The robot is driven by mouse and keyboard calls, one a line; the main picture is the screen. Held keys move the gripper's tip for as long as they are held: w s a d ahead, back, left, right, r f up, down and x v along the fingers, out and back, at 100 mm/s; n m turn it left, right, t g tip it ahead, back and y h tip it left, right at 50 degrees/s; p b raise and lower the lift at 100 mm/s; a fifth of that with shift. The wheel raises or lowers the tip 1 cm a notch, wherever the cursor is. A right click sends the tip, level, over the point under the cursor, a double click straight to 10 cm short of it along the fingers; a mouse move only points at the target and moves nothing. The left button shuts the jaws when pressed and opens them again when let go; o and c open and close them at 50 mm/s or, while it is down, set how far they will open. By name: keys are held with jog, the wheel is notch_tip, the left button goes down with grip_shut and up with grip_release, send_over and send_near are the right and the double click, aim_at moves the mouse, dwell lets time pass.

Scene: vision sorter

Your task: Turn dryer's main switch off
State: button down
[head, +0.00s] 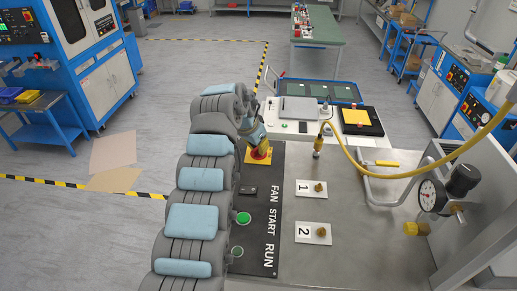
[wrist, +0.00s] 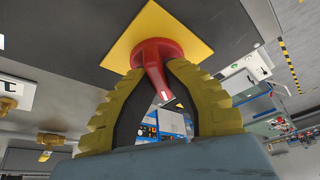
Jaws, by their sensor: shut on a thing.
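The main switch is a red rotary handle (wrist: 152,57) on a square yellow plate (wrist: 172,22). In the head view the red handle (head: 259,153) and yellow plate (head: 257,160) sit at the far end of the black panel (head: 262,209) marked FAN, START and RUN. My gripper (wrist: 155,78) has its yellow ribbed fingers on both sides of the red handle and is shut on it. In the head view my gripper (head: 254,137) is partly hidden by my arm. The handle's exact turn angle is hard to read.
A green button (head: 243,218) and a dark rocker (head: 248,190) lie on the panel beside my arm. Numbered valves 1 (head: 319,188) and 2 (head: 323,232) stand to the right. A yellow hose (head: 365,168) and a gauge (head: 432,195) are farther right.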

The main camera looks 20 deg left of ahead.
jog(key=shift+f, duration=0.2)
jog(key=n+y+b, duration=0.1)
jog(key=n+b, duration=0.3)
jog(key=b, duration=0.1)
jog(key=shift+d+y, duration=0.15)
jog(key=shift+y, duration=0.25)
jog(key=shift+r+n+y+b, duration=0.15)
jog(key=shift+n+y+b, duration=0.35)
jog(key=shift+n+b, duration=0.65)
jog(key=shift+n, duration=0.35)
jog(key=c, duration=1.1)
grip_release()
jog(key=shift+r, duration=0.1)
